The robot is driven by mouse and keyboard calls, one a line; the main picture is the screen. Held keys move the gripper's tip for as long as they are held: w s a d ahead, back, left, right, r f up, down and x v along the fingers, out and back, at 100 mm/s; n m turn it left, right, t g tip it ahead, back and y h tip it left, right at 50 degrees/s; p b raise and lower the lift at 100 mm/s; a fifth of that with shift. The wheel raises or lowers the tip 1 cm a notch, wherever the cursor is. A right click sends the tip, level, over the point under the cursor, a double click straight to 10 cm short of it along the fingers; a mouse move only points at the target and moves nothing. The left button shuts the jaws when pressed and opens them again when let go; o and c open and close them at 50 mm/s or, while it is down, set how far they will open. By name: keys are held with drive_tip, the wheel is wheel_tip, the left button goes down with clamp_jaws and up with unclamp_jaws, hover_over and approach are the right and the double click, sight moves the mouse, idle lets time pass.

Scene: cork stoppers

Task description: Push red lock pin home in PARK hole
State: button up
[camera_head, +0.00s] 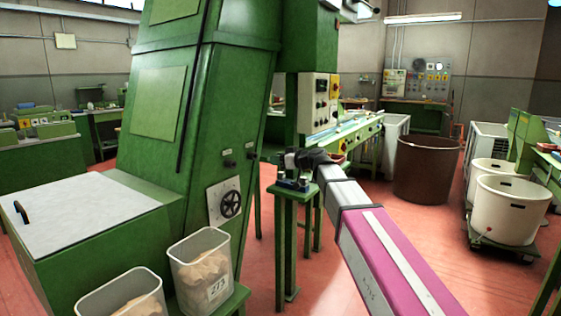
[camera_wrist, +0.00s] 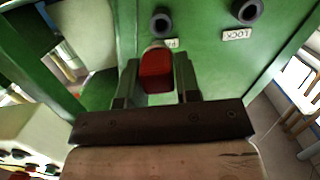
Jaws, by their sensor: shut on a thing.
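The red lock pin (camera_wrist: 156,72) sits between the two fingers of my gripper (camera_wrist: 152,82), which is shut on it. Its pale tip points at the green machine panel (camera_wrist: 205,65). Above the tip in the wrist view is a dark round hole (camera_wrist: 160,22); the label under it is partly hidden by the pin. A second dark hole (camera_wrist: 247,10) on the right has a LOCK label (camera_wrist: 237,34). The tip shows just below the first hole, and I cannot tell its depth. In the head view my gripper (camera_head: 274,158) is beside the machine's face, and the pin cannot be made out.
The tall green machine (camera_head: 205,80) has a black handwheel (camera_head: 231,204) below the holes. A small green stand (camera_head: 291,192) is under my gripper. Bins of corks (camera_head: 202,238) stand at the front left. Open red floor lies to the right.

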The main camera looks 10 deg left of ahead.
drive_tip(key=shift+r+x, duration=0.2)
drive_tip(key=shift+x, duration=1.2)
drive_tip(key=shift+r+x, duration=0.25)
drive_tip(key=shift+x, duration=1.15)
drive_tip(key=shift+r+x, duration=0.15)
drive_tip(key=shift+x, duration=0.7)
drive_tip(key=shift+r+x, duration=0.15)
drive_tip(key=shift+x, duration=0.7)
idle(0.5)
drive_tip(key=o, duration=1)
drive_tip(key=shift+w, duration=0.1)
drive_tip(key=v, duration=1)
drive_tip(key=shift+s+d, duration=0.2)
drive_tip(key=shift+d, duration=0.15)
